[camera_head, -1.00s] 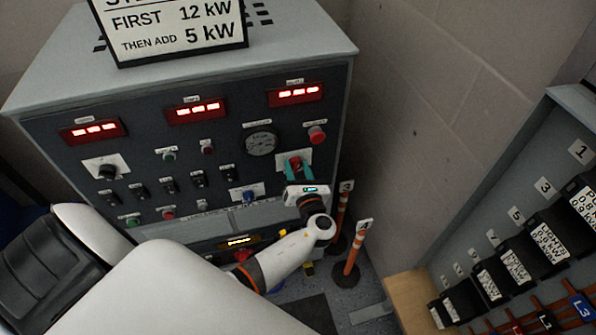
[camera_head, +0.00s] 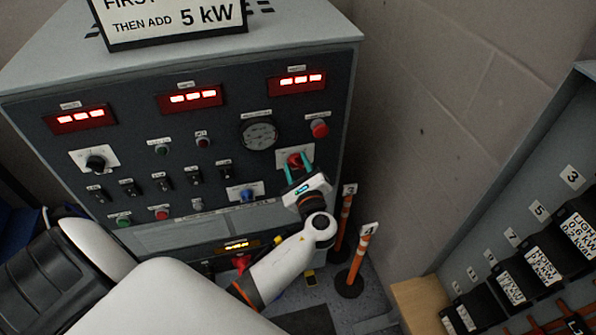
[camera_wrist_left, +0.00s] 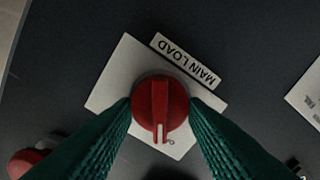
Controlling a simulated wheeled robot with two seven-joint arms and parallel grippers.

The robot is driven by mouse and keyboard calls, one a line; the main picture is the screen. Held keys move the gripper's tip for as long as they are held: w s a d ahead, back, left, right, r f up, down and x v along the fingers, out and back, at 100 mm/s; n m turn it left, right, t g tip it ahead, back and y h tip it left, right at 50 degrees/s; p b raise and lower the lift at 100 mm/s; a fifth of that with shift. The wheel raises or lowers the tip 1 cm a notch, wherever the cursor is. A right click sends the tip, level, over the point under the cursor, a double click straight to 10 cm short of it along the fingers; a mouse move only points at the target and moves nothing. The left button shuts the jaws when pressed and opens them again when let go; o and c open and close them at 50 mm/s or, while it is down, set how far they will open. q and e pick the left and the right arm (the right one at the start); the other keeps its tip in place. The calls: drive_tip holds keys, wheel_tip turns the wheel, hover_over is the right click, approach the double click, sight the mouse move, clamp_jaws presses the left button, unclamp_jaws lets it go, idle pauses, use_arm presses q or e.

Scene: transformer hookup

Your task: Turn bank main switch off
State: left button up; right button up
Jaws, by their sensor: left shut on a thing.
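The bank main switch is a red rotary knob (camera_wrist_left: 160,105) on a pale square plate labelled MAIN LOAD, in the left wrist view. In the head view the red knob (camera_head: 294,159) sits on the right side of the dark control panel (camera_head: 222,155). My left gripper (camera_head: 299,171) has its green fingers on either side of the knob and is shut on it. In the wrist view the fingers (camera_wrist_left: 160,118) touch the knob's sides. The knob's white pointer mark faces the bottom of that view, beside a small "O" mark. My right gripper is not in view.
A red button (camera_head: 319,128) is above and right of the knob, and a round gauge (camera_head: 259,134) is above and left. Orange-striped posts (camera_head: 357,262) stand right of the panel. A bank of numbered black units (camera_head: 541,262) is at the far right.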

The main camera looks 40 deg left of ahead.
use_arm(q)
drive_tip(key=shift+f+n+b, duration=0.1)
drive_tip(key=shift+n+b, duration=0.55)
drive_tip(key=shift+n, duration=0.35)
drive_tip(key=o, duration=1)
drive_tip(key=shift+c, duration=0.2)
drive_tip(key=b+v, duration=0.2)
drive_tip(key=v, duration=1)
drive_tip(key=shift+b, duration=0.4)
